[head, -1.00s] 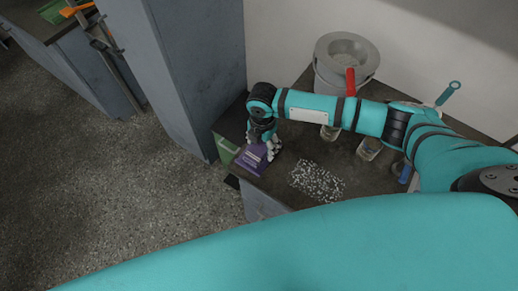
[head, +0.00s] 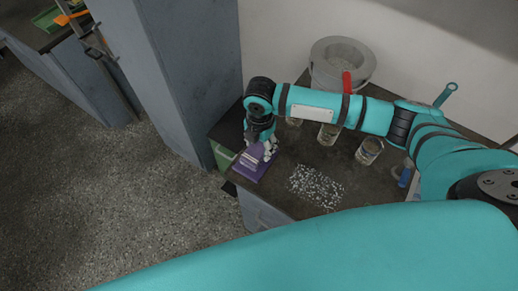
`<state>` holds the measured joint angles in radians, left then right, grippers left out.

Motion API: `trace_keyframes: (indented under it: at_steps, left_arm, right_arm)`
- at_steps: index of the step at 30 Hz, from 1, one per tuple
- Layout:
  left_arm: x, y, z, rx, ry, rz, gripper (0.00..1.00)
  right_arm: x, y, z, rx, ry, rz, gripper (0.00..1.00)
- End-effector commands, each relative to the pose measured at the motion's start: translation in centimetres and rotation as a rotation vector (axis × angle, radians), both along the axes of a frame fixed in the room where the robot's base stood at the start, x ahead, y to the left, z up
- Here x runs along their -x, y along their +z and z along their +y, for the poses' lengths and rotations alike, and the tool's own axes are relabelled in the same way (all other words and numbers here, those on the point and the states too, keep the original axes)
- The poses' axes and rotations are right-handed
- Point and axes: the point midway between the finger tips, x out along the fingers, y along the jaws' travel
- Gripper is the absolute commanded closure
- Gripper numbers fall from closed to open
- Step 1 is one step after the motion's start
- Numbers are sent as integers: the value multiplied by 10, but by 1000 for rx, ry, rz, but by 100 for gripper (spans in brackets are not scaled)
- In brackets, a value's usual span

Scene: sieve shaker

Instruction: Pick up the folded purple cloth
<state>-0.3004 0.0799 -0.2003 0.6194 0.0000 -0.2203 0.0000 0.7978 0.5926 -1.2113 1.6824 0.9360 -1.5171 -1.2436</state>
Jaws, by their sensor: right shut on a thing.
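The folded purple cloth (head: 247,171) lies at the near left corner of the dark countertop (head: 290,222). A pale part shows on top of it. My right gripper (head: 268,156) reaches down from above and is shut on the cloth. The fingers partly hide the cloth's right side. The cloth appears to be at counter level; I cannot tell whether it is lifted at all. My left gripper is not in view.
A speckled white patch (head: 315,187) lies right of the cloth. Glass jars (head: 369,150) and a grey round vessel (head: 341,62) stand behind. A green container (head: 222,156) is at the left edge. A tall grey cabinet (head: 188,70) rises left of the counter.

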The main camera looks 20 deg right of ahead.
Motion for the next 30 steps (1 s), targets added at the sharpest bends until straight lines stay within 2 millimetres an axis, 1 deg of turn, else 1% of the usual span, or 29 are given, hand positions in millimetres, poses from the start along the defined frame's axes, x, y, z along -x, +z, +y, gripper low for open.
trace_keyframes:
  at_steps: [1, 5, 9, 15, 18, 21, 25, 30]
  left_arm:
    - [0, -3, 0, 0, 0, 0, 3]
    - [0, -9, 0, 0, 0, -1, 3]
    - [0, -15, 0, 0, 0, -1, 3]
    - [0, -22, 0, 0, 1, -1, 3]
    - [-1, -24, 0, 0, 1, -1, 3]
    - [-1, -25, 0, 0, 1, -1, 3]
    - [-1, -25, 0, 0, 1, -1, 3]
    - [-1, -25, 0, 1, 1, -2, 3]
  right_arm:
    - [15, -4, -1, 2, 5, 10, 81]
    - [45, -1, -1, 2, 6, 9, 81]
    - [82, 2, -2, 1, 6, 9, 81]
    - [124, 7, -2, 1, 5, 8, 81]
    - [138, 8, -2, 3, 4, 8, 81]
    - [147, 10, -2, 2, 3, 7, 81]
    - [152, 11, -2, 2, 1, 7, 81]
    - [153, 11, -2, 2, 1, 7, 81]
